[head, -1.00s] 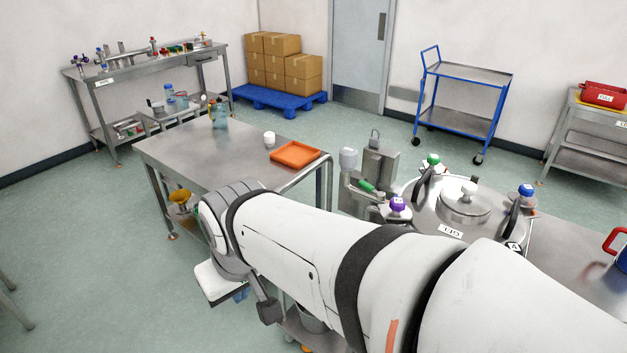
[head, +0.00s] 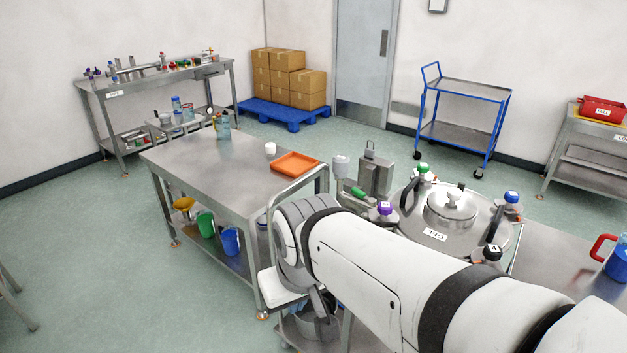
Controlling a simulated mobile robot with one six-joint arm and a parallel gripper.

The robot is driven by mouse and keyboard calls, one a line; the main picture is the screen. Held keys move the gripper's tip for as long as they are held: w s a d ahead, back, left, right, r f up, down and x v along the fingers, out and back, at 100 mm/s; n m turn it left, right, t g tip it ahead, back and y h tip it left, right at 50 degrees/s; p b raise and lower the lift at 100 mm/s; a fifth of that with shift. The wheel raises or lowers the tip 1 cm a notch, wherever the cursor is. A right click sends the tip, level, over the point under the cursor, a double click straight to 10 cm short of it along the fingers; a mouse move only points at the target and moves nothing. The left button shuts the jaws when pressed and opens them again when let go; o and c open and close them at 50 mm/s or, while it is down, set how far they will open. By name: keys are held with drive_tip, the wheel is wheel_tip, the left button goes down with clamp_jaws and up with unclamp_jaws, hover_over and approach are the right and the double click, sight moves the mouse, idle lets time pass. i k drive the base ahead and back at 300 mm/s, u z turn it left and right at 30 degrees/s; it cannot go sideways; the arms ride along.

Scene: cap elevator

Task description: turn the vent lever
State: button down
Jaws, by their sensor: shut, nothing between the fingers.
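A small green-handled lever (head: 359,193) sticks out beside a grey metal box with a loop on top (head: 375,175), to the left of a round steel vessel (head: 410,218). It is the only lever-like handle I can make out, and I cannot read a vent label on it. A white cup-shaped part (head: 341,166) stands just above and left of it. My white arm crosses the lower right and passes in front of the vessel's near side. Its wrist end is left of and below the lever, apart from it in the picture. My gripper's fingers do not show.
The vessel lid carries green, purple, blue and black knobs around its rim. A steel table (head: 200,160) with an orange tray (head: 296,164) stands to the left. Blue and green buckets sit on its lower shelf. A blue trolley (head: 460,120) stands behind. Open floor lies left.

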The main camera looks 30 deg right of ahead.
sight(371, 201)
drive_tip(key=i, duration=1)
drive_tip(key=z, duration=0.05)
